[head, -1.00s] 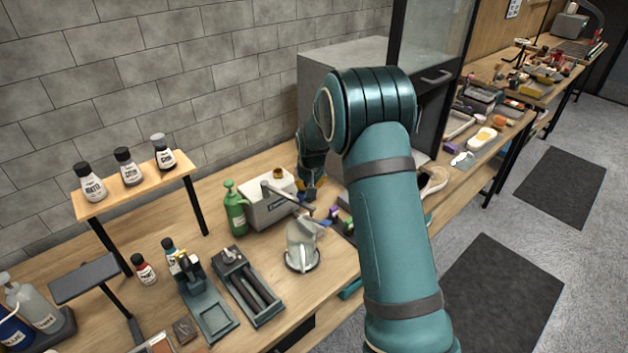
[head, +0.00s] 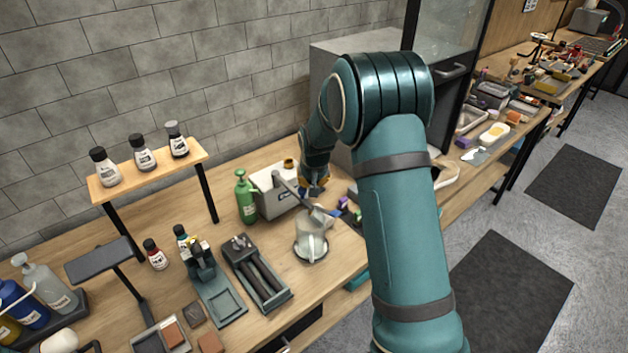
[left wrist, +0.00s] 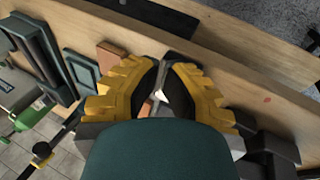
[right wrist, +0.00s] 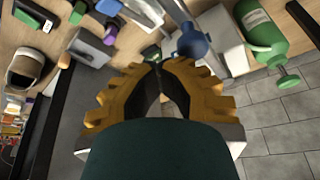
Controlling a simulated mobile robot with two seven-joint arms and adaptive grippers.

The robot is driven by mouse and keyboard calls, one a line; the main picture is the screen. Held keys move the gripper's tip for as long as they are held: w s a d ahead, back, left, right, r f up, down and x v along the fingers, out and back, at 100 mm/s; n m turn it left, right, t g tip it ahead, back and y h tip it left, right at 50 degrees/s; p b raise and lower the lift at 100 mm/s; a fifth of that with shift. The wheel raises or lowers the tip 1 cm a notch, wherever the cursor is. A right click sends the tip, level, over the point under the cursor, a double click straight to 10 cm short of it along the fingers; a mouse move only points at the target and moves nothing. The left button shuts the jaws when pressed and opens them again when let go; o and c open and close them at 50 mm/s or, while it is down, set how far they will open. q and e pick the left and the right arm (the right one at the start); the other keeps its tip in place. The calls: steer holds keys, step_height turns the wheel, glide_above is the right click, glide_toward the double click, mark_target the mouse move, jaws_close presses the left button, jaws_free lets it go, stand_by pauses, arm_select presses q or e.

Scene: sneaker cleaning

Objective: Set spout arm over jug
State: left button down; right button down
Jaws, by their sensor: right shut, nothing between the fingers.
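The spout arm (head: 294,190) is a grey bar coming from the white box (head: 277,200). Its free end is at the mouth of the jug in the head view; whether it is centred there is hard to tell. The jug (head: 312,238) is pale and clear, upright on a dark round base. My right gripper (head: 315,190) is right beside the spout arm, above and behind the jug. Its fingertips meet in the right wrist view (right wrist: 156,66), with nothing between them. My left gripper (left wrist: 163,63) shows only in its wrist view, empty, with a narrow gap between the fingertips.
A green spray bottle (head: 245,198) stands left of the white box. A dark tray with rollers (head: 258,275) lies in front of it. Small coloured blocks (head: 343,203) lie right of the jug. A bottle shelf (head: 150,172) stands at the left.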

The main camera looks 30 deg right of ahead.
steer(key=shift+s+a+f, duration=0.25)
steer(key=shift+a, duration=0.35)
steer(key=d+v, duration=0.1)
steer(key=v, duration=1.1)
steer(key=shift+w+r, duration=0.25)
steer(key=shift+d, duration=0.1)
